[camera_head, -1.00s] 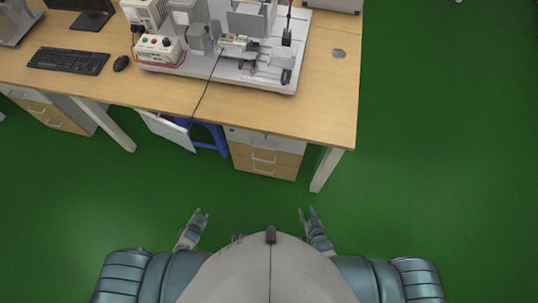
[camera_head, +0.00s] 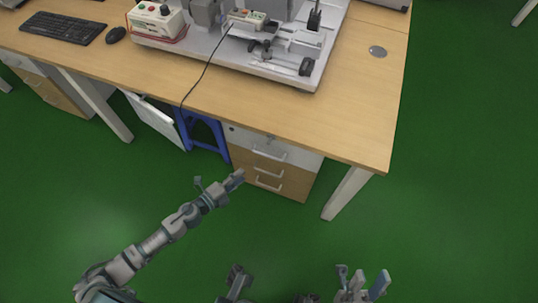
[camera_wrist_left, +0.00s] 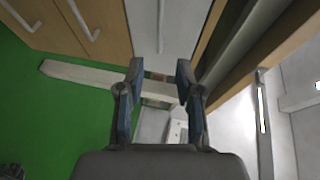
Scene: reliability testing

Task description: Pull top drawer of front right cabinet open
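The front right cabinet (camera_head: 296,189) stands under the desk's right end. Its white top drawer (camera_head: 302,160) appears closed, with a pale bar handle (camera_head: 268,152). My left gripper (camera_head: 219,182) is in front of the cabinet's left side, its fingers apart and empty. In the left wrist view the open left gripper (camera_wrist_left: 159,75) faces the white top drawer (camera_wrist_left: 178,25), and the drawer's handle (camera_wrist_left: 161,28) shows beyond the gap between the fingers, not gripped. My right gripper (camera_head: 363,283) is open and empty at the bottom right, well away from the cabinet.
The wooden desk (camera_head: 345,120) overhangs the cabinet. A white desk leg (camera_head: 346,193) stands to its right and a blue stool (camera_head: 203,132) to its left. Two wooden drawers are below the white one. A machine plate (camera_head: 225,62) sits on the desk. Green floor (camera_head: 300,240) in front is clear.

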